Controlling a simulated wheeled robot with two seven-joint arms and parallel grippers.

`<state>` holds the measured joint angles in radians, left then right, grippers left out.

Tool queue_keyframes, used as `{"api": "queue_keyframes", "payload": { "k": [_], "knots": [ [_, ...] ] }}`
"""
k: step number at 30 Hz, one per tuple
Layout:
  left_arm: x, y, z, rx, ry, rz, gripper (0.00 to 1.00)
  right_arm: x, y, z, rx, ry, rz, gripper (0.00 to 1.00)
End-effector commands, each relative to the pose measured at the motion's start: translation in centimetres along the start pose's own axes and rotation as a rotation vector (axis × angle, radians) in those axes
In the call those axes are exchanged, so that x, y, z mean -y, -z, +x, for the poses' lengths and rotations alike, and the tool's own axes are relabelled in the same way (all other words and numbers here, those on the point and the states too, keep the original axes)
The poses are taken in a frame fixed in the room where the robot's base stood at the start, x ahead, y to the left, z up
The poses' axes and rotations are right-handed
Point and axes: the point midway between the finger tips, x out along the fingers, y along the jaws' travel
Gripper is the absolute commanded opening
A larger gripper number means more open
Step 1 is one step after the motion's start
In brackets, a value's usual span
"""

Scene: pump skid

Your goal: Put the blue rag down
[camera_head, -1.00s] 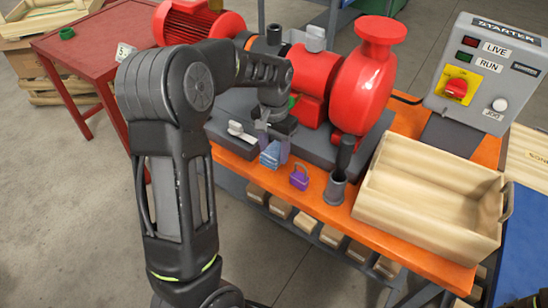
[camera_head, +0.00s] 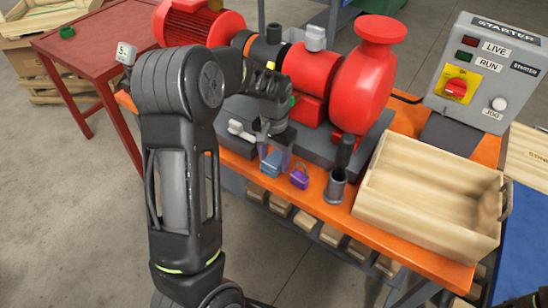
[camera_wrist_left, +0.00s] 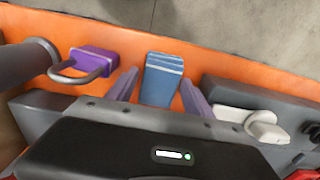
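The blue rag (camera_head: 271,164) is a small folded block at the front of the orange bench top, left of the purple padlock (camera_head: 299,177). It also shows in the left wrist view (camera_wrist_left: 162,80), with its far end near the bench edge. My left gripper (camera_head: 275,158) points down over the rag. In the left wrist view its two fingers (camera_wrist_left: 158,88) are apart, one on each side of the rag, with a gap showing on the left side. Contact on the right side is unclear.
A grey cup (camera_head: 336,189) with a dark handle in it stands right of the padlock. A wooden crate (camera_head: 428,208) sits at the bench's right. A white-handled item (camera_head: 240,130) lies left of the rag. The red pump (camera_head: 363,88) stands behind.

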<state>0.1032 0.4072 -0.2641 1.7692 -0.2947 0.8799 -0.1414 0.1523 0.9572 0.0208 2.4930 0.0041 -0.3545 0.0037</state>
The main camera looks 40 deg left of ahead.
Motion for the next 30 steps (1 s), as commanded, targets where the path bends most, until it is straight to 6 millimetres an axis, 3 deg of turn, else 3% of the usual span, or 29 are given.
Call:
{"api": "queue_keyframes", "payload": {
  "k": [4, 17, 30],
  "knots": [
    [0.0, 0.0, 0.0, 0.000, 0.000, 0.000, 0.72, 0.0, 0.0, 0.0, 0.000, 0.000, 0.000, 0.36],
    [0.0, 0.1, -1.2, -0.003, 0.000, 0.000, 0.72, 0.0, 0.0, -0.1, 0.000, 0.000, 0.000, 0.36],
    [0.0, 0.1, -9.5, -0.005, 0.001, 0.000, 0.72, -0.2, 0.1, 0.6, -0.002, 0.002, -0.002, 0.36]
  ]
}}
